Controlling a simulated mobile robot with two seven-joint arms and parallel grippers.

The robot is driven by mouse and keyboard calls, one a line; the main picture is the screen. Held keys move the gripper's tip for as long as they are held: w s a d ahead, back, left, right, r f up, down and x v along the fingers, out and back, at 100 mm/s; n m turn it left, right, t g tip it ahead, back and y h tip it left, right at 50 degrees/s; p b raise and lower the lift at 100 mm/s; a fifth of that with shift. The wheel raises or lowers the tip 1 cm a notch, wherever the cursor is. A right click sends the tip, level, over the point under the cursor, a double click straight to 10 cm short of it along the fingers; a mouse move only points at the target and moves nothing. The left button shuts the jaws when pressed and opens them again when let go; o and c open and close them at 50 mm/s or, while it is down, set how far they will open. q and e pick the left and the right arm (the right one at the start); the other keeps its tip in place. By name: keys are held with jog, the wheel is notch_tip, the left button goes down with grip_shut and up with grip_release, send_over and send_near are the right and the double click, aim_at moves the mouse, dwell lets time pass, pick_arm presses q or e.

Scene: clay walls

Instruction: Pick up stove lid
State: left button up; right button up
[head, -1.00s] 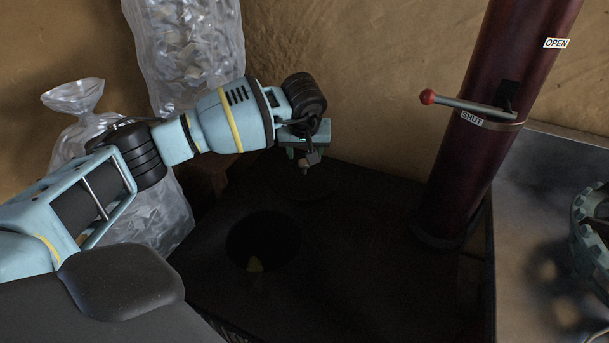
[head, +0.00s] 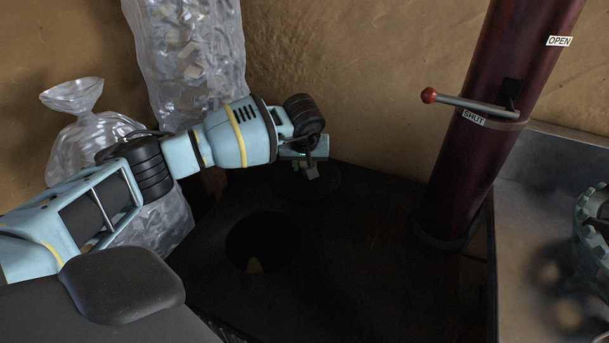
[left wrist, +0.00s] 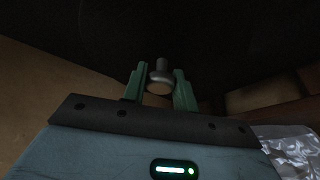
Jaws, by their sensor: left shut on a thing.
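The stove lid (head: 325,187) is a dark round disc at the back of the black stove top (head: 345,260). It is hard to make out against the stove, and I cannot tell whether it rests flat or is slightly raised. My left gripper (head: 307,171) is over it, pointing down, shut on the lid's knob. In the left wrist view the small round knob (left wrist: 160,76) sits between the two green fingers of my left gripper (left wrist: 161,80), with dark surface beyond. My right gripper is not in view.
A dark red pipe (head: 460,165) with a red-knobbed handle (head: 429,95) rises at the right. Clear bags (head: 95,105) stand at the left, and the clay wall is close behind.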

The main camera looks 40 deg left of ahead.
pick_arm(q)
grip_shut()
jog(key=shift+w+r, duration=0.1)
jog(key=shift+r, duration=0.1)
jog(key=shift+r, duration=0.25)
notch_tip(320, 180, up, 3)
jog(key=shift+r, duration=0.1)
jog(key=s+d+r+p, duration=0.1)
jog(key=s+d, duration=0.8)
jog(key=s, duration=0.4)
jog(key=shift+s, duration=0.1)
